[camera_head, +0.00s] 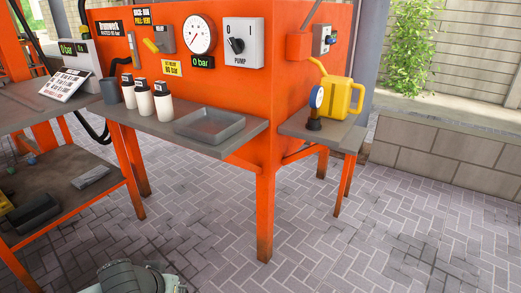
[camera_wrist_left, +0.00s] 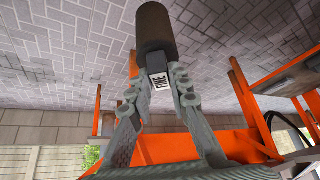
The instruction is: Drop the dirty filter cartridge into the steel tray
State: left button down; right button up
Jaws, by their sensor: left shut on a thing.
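The steel tray (camera_head: 209,138) sits empty on the grey shelf of the orange machine in the head view. The cartridge sticks out beyond the fingertips over the paving, apart from any surface. The left gripper and cartridge do not show in the head view. My right gripper is in neither view.
A dark cup (camera_head: 110,90) and three white bottles (camera_head: 163,103) stand left of the tray. A yellow jug (camera_head: 343,98) and a gauge (camera_head: 316,105) are on the right side shelf. A cluttered workbench (camera_head: 85,180) stands at left. Paved floor in front is clear.

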aim_at(206, 129)
jog(key=i+j+z, duration=0.15)
jog(key=j+z, duration=0.25)
jog(key=i+j+z, duration=0.1)
jog(key=j+z, duration=0.55)
jog(key=j, duration=0.7)
jog(key=i+j, duration=0.1)
jog(key=j, duration=0.75)
jog(key=j+z, duration=0.1)
jog(key=j, duration=0.75)
jog(key=i, duration=0.05)
